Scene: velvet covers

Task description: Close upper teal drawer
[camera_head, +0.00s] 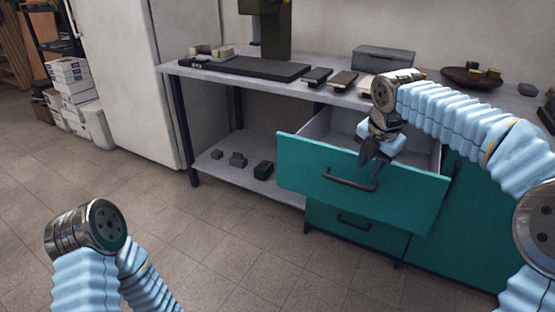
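The upper teal drawer (310,167) is pulled out from the workbench, and its grey inside shows. Its dark bar handle (350,181) is on the front panel. My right gripper (371,172) points down in front of the drawer's front panel, close to the handle's right part. I cannot tell whether it touches the handle or how far its dark fingers are apart. The lower teal drawer (328,220) beneath is shut. My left arm is at the lower left, and its gripper is out of view.
The grey benchtop (330,97) carries a dark flat plate (245,67), small boxes, a grey case (384,58) and a brown bowl (470,77). A lower shelf (230,177) holds small dark blocks. A white cabinet stands at the left. The tiled floor in front is clear.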

